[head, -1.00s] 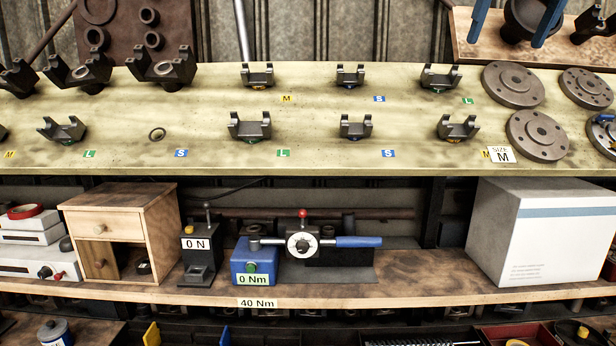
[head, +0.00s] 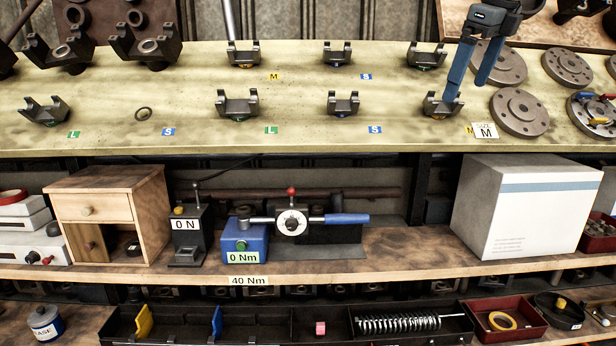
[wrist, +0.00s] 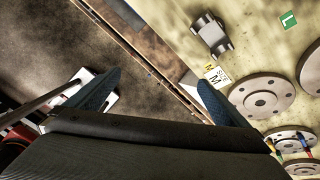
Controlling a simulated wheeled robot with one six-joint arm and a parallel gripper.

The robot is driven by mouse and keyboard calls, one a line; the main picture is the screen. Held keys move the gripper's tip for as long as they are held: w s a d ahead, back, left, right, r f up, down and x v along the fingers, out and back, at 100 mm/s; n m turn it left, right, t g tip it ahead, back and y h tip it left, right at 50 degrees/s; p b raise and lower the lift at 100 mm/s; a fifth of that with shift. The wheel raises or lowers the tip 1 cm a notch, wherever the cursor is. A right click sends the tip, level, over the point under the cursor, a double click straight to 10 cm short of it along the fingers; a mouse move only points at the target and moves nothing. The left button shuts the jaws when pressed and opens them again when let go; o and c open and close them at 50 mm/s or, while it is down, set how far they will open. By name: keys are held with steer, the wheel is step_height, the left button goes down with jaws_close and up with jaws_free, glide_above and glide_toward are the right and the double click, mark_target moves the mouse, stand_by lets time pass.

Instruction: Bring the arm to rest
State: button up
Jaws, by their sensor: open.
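My gripper (head: 468,88) is at the upper right of the head view, its two blue fingers apart and pointing down. It is in front of the right end of the pale green shelf (head: 320,142). One fingertip overlaps a dark yoke (head: 434,107) in the picture. In the wrist view my gripper (wrist: 158,76) has its fingers spread wide with nothing between them. There the yoke (wrist: 210,35) lies beyond the right finger, apart from it. Most of my arm is out of view.
Round flanges (head: 520,111) lie right of the gripper, near a size M sign (head: 485,131). More yokes stand along the shelf. Below are a large white box (head: 525,215), a blue torque device (head: 245,241) and a wooden cabinet (head: 108,208). The bottom level holds trays with a spring (head: 398,323).

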steer(key=s+a+f+n+g+b, duration=0.1)
steer(key=s+a+f+n, duration=0.3)
steer(key=f, duration=0.6)
steer(key=a+f+n+b, duration=0.1)
steer(key=f+n, duration=0.5)
steer(key=f, duration=0.4)
steer(key=s+a+f+n+g+b, duration=0.1)
steer(key=a+f+n+b, duration=0.3)
steer(key=f, duration=0.6)
steer(key=s+a+f+n, duration=0.2)
steer(key=s+f+n, duration=0.5)
steer(key=f, duration=0.3)
steer(key=s+a+f+n+g, duration=0.1)
steer(key=s+a+f+n, duration=0.2)
steer(key=s+f+n, duration=0.4)
step_height(320, 180, down, 3)
steer(key=s, duration=0.2)
steer(key=shift+s, duration=0.35)
steer(key=shift+a, duration=0.1)
